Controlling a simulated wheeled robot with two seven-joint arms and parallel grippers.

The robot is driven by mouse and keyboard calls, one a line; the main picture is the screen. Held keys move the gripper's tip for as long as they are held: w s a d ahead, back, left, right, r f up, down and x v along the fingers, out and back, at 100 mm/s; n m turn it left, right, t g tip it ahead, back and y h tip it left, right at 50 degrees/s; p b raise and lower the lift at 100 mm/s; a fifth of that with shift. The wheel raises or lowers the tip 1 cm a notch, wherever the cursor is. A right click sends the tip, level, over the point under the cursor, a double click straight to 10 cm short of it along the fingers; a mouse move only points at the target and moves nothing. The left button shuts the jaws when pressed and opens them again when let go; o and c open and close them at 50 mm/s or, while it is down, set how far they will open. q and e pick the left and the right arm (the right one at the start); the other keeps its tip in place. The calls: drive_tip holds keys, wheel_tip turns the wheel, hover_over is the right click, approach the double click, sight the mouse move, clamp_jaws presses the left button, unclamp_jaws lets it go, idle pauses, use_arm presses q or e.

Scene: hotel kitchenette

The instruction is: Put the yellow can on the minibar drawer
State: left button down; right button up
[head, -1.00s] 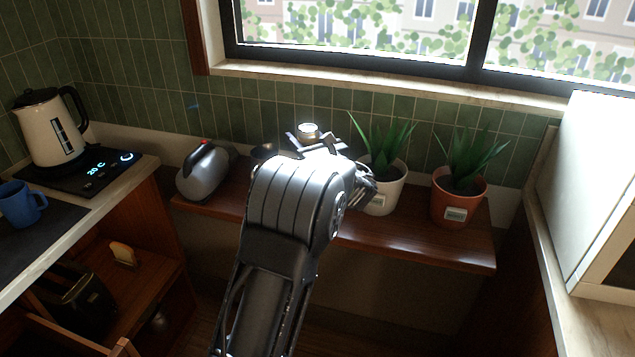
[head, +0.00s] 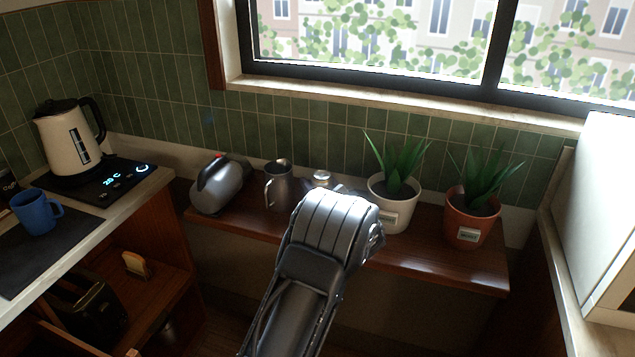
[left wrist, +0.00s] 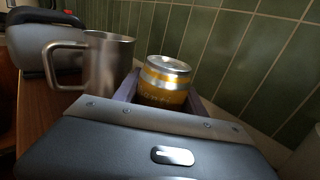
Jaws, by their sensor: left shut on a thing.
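The yellow can shows only its silver top (head: 322,176) in the head view, beyond my left gripper (head: 324,187). In the left wrist view the can (left wrist: 165,84) is upright, with a yellow-orange band, between the jaws. My left gripper is shut on it. The can is over or on the wooden ledge under the window; I cannot tell whether its base touches. My left arm hides its lower part in the head view. I cannot make out a minibar drawer for certain. My right gripper is out of view.
A metal mug (head: 279,185) stands just left of the can, with a grey rounded appliance (head: 219,184) beyond. A white-potted plant (head: 392,205) is close right, then a terracotta-potted plant (head: 470,220). The left counter holds a kettle (head: 70,140) and blue mug (head: 37,212).

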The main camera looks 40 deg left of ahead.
use_arm(q)
drive_tip(key=shift+r, duration=0.1)
drive_tip(key=c, duration=0.7)
unclamp_jaws()
drive_tip(key=shift+o, duration=0.2)
drive_tip(key=shift+d, duration=0.1)
drive_tip(key=b+v, duration=0.1)
drive_tip(key=v, duration=1.1)
drive_tip(key=shift+o, duration=0.4)
